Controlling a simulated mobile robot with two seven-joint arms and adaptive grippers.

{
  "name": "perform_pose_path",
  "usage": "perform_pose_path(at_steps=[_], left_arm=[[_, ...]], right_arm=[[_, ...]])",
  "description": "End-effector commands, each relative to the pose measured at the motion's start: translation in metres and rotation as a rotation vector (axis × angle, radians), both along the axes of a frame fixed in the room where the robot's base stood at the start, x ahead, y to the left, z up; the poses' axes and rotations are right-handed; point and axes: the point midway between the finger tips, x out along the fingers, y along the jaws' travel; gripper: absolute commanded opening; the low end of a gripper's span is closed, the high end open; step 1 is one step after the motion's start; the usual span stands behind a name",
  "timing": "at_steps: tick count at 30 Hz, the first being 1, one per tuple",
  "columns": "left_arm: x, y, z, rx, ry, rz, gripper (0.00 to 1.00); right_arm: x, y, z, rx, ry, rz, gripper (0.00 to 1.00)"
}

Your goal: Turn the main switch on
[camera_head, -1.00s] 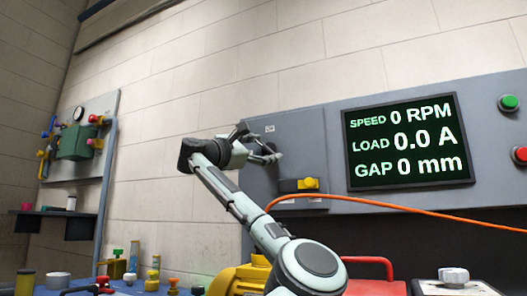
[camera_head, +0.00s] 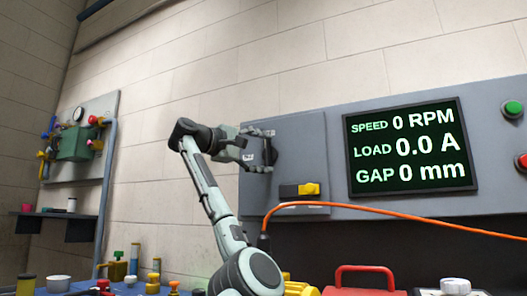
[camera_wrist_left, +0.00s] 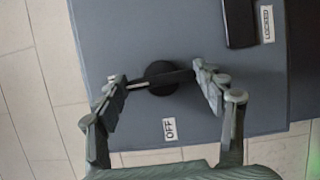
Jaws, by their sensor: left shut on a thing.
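The main switch (camera_wrist_left: 161,77) is a black round knob with a flat bar handle on the grey panel. In the left wrist view the bar lies across the picture, and an OFF label (camera_wrist_left: 169,129) sits beside the knob. My left gripper (camera_head: 262,150) is at the panel's left part in the head view, where its fingers hide much of the switch. In the left wrist view its fingers (camera_wrist_left: 160,90) are on either side of the knob, shut on the bar handle. My right gripper is not in view.
A black block with a yellow part (camera_head: 300,190) sits below the switch; an orange cable (camera_head: 400,208) runs right. The screen (camera_head: 411,147) reads 0 RPM, 0.0 A, 0 mm. Green (camera_head: 513,109) and red (camera_head: 523,161) buttons are far right. A red handle (camera_head: 365,270) stands below.

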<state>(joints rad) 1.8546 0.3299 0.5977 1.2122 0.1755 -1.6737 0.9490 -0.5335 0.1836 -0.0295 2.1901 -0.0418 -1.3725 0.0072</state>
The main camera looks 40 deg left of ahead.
Motion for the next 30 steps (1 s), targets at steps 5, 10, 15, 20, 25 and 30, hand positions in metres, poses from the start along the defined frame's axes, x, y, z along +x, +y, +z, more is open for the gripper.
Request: perform_pose_path(at_steps=[5,10,15,20,25,30], left_arm=[[0.0007,-0.0007,-0.0010,0.039,0.016,-0.002,0.40],[0.0007,-0.0008,-0.0014,0.050,0.019,-0.002,0.40],[0.0007,-0.0009,-0.0015,0.051,0.020,-0.002,0.40],[0.0007,-0.0010,-0.0016,0.051,0.020,-0.003,0.71],[0.0005,-0.0008,-0.0011,0.050,0.018,-0.002,0.90],[0.0004,-0.0006,-0.0006,0.049,0.017,-0.001,0.90]], right_arm=[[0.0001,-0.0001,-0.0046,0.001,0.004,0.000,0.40],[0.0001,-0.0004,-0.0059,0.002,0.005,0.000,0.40],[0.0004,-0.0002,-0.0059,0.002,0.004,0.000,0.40],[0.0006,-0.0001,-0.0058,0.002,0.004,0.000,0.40],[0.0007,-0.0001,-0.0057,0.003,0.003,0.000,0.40],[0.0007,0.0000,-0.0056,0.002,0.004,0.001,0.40]])
